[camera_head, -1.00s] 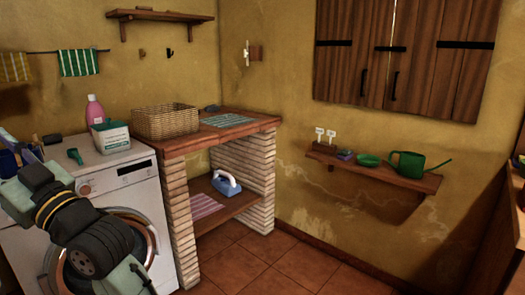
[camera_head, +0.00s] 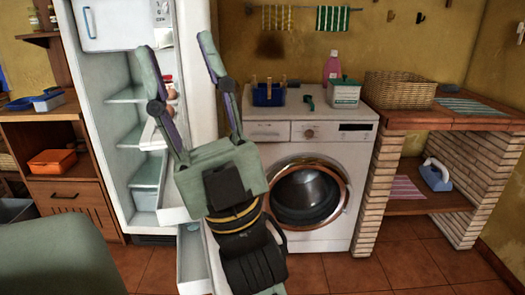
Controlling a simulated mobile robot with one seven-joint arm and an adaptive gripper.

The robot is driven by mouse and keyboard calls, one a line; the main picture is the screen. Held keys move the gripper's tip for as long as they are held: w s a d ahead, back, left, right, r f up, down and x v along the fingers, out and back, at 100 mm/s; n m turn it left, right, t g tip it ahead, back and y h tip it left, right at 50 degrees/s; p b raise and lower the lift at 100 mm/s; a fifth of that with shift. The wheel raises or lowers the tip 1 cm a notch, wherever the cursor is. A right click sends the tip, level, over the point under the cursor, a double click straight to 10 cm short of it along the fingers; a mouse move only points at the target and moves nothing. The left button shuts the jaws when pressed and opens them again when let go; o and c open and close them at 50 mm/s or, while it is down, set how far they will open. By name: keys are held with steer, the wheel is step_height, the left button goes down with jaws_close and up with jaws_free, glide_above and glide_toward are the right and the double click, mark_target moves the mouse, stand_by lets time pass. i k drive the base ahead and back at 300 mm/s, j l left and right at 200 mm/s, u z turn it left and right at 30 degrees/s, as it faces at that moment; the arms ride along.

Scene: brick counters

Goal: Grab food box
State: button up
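My gripper (camera_head: 176,43) is open and empty, fingers pointing up in the picture, in front of the open fridge (camera_head: 107,62). Several boxes could be the food box, and I cannot tell which one is meant. An orange box (camera_head: 52,162) sits in the wooden cabinet at the left. A blue-and-white container (camera_head: 48,100) stands on that cabinet's top. A pale translucent box (camera_head: 145,186) is low inside the fridge. My gripper is apart from the orange box and the blue-and-white container. My gripper and arm hide part of the fridge interior.
The fridge has a freezer compartment (camera_head: 115,22) above and pulled-out lower drawers (camera_head: 192,262). A washing machine (camera_head: 345,160) stands right of it, carrying a blue caddy (camera_head: 267,95), a pink bottle (camera_head: 331,66) and a white-green box (camera_head: 344,93). Tiled floor (camera_head: 395,268) is clear at right.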

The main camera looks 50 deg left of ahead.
mark_target(47, 106)
steer(key=i+u, duration=0.1)
steer(key=u, duration=2.45)
steer(key=l+u, duration=0.1)
steer(key=l, duration=2)
steer(key=i, duration=0.05)
